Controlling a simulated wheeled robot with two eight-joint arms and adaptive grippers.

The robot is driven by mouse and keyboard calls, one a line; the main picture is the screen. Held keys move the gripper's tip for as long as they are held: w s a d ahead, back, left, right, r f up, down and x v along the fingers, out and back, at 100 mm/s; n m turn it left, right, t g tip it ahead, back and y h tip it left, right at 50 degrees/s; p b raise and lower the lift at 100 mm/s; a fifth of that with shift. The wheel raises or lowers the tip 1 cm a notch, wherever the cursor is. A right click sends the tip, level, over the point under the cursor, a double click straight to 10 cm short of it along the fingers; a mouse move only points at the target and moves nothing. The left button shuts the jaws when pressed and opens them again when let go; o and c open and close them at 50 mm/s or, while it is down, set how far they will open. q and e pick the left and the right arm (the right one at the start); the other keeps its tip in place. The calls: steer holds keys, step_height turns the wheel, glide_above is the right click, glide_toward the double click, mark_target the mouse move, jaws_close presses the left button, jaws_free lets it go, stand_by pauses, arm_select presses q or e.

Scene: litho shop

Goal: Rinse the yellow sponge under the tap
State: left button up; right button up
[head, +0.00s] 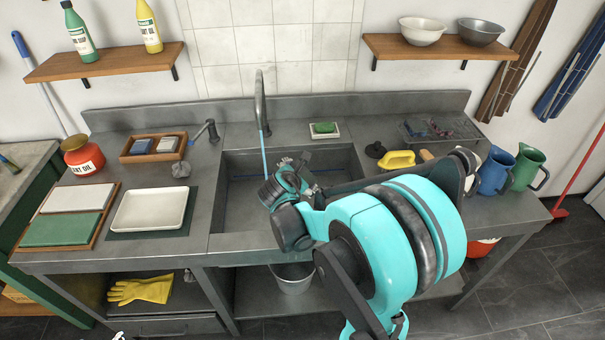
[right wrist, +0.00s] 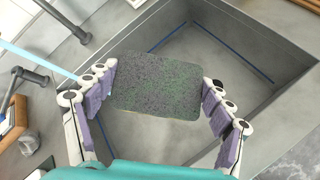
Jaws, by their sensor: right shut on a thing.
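My right gripper (head: 288,184) is over the sink (head: 345,162), below the tap (head: 260,98). In the right wrist view the gripper (right wrist: 158,108) is shut on a sponge (right wrist: 155,86). Its upper face is a dark grey-green scouring pad, with a thin yellow edge showing below. A thin blue water stream (head: 264,152) runs from the tap down to the gripper. In the right wrist view the stream (right wrist: 35,60) ends at the left finger, beside the sponge; I cannot tell if it wets the sponge.
A green sponge (head: 324,127) lies in a white dish behind the sink. A yellow handled item (head: 397,160) and blue and green jugs (head: 526,167) stand right. A white tray (head: 150,210) lies left. A bucket (head: 293,277) stands below. The basin interior looks clear.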

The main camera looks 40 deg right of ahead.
steer(key=shift+w+f, duration=0.2)
steer(key=shift+w, duration=0.5)
steer(key=w+a+f+b, duration=0.1)
steer(key=w+f+b, duration=0.1)
steer(key=w, duration=1)
steer(key=shift+a+f+b, duration=0.2)
steer(key=shift+a+b, duration=0.2)
steer(key=shift+d, duration=0.1)
steer(key=shift+w+d, duration=0.15)
steer(key=shift+d, duration=0.35)
steer(key=shift+a, duration=0.15)
steer(key=shift+a, duration=0.45)
